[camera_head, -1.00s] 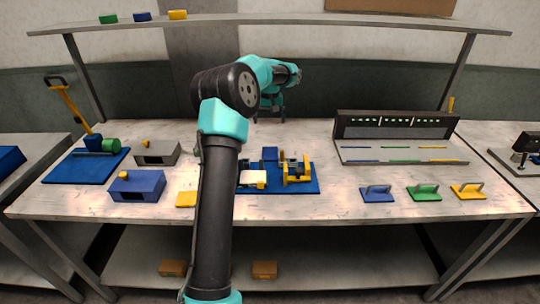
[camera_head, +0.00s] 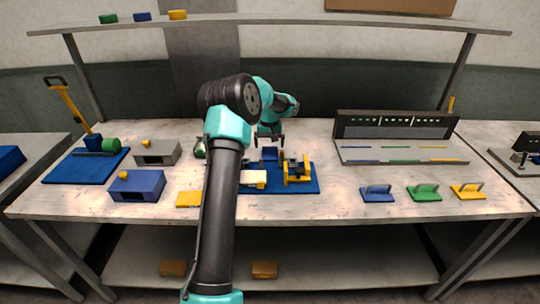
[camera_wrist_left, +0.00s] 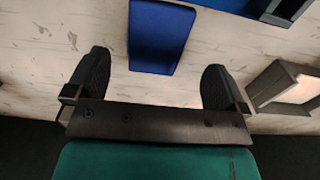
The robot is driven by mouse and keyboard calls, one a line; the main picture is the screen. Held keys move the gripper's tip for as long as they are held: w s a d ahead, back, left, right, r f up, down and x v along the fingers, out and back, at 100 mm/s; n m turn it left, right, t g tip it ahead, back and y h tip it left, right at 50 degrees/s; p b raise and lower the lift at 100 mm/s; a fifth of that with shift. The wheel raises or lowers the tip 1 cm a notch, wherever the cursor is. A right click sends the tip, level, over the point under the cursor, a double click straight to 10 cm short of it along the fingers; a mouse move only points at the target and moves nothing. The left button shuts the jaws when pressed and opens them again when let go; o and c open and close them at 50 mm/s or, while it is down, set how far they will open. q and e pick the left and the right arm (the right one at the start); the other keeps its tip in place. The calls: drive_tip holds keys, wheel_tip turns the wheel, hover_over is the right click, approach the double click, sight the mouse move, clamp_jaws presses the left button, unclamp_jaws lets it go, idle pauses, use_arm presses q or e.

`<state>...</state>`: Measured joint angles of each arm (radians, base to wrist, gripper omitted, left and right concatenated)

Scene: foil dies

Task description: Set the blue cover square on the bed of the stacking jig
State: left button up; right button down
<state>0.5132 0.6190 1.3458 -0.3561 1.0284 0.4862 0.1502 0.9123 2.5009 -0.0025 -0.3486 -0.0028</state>
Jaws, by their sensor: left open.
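The blue cover (camera_head: 270,154) is a flat blue piece at the back edge of a blue-based fixture on the table. In the left wrist view the cover (camera_wrist_left: 160,37) lies ahead of and between my left fingers. My left gripper (camera_head: 270,138) is open and empty, just above and behind the cover, apart from it as far as I can tell. The blue-based fixture (camera_head: 311,189), with a yellow frame and a white block, looks like the stacking jig, though I cannot be sure. My left arm hides its left side. My right gripper is not in view.
A blue box (camera_head: 137,186) and a grey box (camera_head: 157,152) stand to the left, near a press with a yellow lever (camera_head: 66,103). A slotted rack (camera_head: 400,135) and handled blue, green and yellow dies stand right. Table between fixture and dies is clear.

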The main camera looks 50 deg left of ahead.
sight(270, 154)
use_arm(q)
drive_tip(key=shift+f, duration=0.15)
drive_tip(key=shift+w+f, duration=0.15)
drive_tip(key=shift+f, duration=2.3)
drive_tip(key=c, duration=1)
drive_tip(key=shift+r, duration=0.1)
wheel_tip(270, 154, up, 10)
drive_tip(key=shift+f, duration=0.1)
